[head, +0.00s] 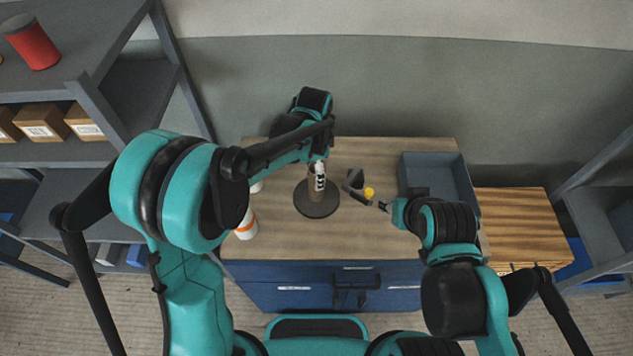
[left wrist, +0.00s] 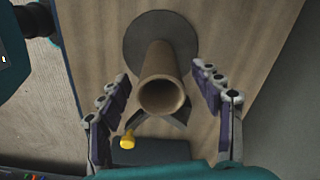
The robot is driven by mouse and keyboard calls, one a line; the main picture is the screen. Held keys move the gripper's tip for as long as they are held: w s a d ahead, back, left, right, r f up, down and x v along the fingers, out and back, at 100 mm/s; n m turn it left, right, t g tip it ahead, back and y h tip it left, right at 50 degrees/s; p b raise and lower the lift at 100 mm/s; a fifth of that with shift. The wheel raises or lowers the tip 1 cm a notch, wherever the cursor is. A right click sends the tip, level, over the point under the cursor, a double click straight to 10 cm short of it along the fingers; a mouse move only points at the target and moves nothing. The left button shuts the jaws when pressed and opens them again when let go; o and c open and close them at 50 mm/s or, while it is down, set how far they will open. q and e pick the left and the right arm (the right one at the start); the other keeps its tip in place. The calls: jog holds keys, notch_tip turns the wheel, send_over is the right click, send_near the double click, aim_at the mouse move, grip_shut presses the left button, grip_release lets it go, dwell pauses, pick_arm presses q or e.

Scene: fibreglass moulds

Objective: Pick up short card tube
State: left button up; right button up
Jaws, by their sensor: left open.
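The short card tube (left wrist: 162,92) is brown and hollow, with its open end facing the camera in the left wrist view. It stands upright on a dark round disc (left wrist: 160,38); in the head view the disc (head: 316,209) lies mid-table and the tube is mostly hidden by my gripper. My left gripper (head: 319,178) is over the tube, open. In the left wrist view its fingers (left wrist: 161,84) lie on either side of the tube, with gaps visible. My right gripper (head: 384,206) is low over the table to the right; its fingers are too small to read.
A dark angular object (head: 355,179) and a yellow piece (head: 369,193) lie close right of the disc. An orange-banded white container (head: 246,226) stands left. A grey tray (head: 437,172) is at the back right, beside a striped wooden surface (head: 522,225). Shelves (head: 70,70) stand far left.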

pick_arm(q)
jog(key=f, duration=0.4)
jog(key=shift+w+d+f+b, duration=0.1)
jog(key=shift+d+f+b, duration=0.15)
jog(key=shift+b, duration=0.1)
jog(key=c, duration=1.1)
jog(key=shift+r, duration=0.1)
